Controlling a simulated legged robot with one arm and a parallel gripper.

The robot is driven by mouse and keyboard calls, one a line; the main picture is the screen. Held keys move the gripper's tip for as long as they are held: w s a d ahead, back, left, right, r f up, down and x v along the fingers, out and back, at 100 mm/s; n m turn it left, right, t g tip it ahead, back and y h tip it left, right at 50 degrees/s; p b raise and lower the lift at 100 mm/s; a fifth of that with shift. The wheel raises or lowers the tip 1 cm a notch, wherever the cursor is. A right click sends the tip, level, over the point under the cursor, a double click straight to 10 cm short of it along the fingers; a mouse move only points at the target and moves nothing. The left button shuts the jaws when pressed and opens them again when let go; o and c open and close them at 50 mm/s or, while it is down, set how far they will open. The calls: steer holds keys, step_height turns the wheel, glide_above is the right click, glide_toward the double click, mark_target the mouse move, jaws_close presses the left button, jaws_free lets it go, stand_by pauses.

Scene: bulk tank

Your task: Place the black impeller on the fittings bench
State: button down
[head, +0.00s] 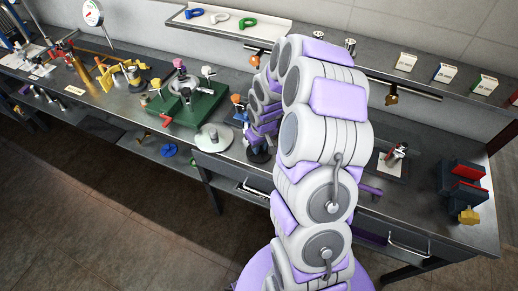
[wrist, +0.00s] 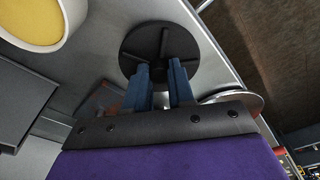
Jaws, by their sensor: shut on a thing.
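The black impeller (wrist: 160,38), a dark disc with raised vanes, shows in the upper middle of the wrist view. My gripper (wrist: 163,72) has its two blue-grey fingers shut on the impeller's centre. The grey fittings bench (wrist: 212,62) lies behind the impeller; I cannot tell whether they touch. In the head view the long bench (head: 232,168) runs along the wall. There my arm hides most of the gripper, and a dark shape beside the arm seems to be the impeller (head: 259,156).
A round silver plate (head: 214,139) lies close to the left of my gripper. A green fixture (head: 187,106) stands further left. A red-jawed vise (head: 465,190) stands at the right end. A white tray (head: 232,22) sits on the shelf. A yellow-faced round thing (wrist: 32,18) is near in the wrist view.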

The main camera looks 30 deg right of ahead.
mark_target(260, 155)
steer(key=shift+f, duration=0.65)
steer(key=shift+a+r, duration=0.1)
steer(key=shift+a, duration=0.3)
steer(key=c, duration=1.2)
jaws_free()
steer(key=shift+a, duration=0.15)
steer(key=shift+c, duration=0.2)
steer(key=shift+o, duration=1.4)
steer(key=shift+d, duration=0.45)
steer(key=shift+a+r, duration=0.15)
steer(key=shift+r, duration=0.25)
step_height(260, 155, up, 11)
steer(key=s+p, duration=0.1)
steer(key=p, duration=0.2)
steer(key=s+a+r+g, duration=0.1)
steer(key=s+a+r, duration=0.4)
steer(key=s, duration=0.3)
steer(key=s+a+r+g, duration=0.1)
steer(key=s+a+r, duration=0.4)
steer(key=s+r, duration=0.15)
steer(key=s+a+r, duration=0.1)
steer(key=s+a, duration=0.1)
steer(key=s, duration=0.6)
steer(key=s+a+r+g, duration=0.1)
steer(key=s+a, duration=0.1)
steer(key=s, duration=0.6)
steer(key=shift+s+a+r+m, duration=0.15)
steer(key=shift+s+r+m, duration=0.1)
steer(key=shift+s+m, duration=0.15)
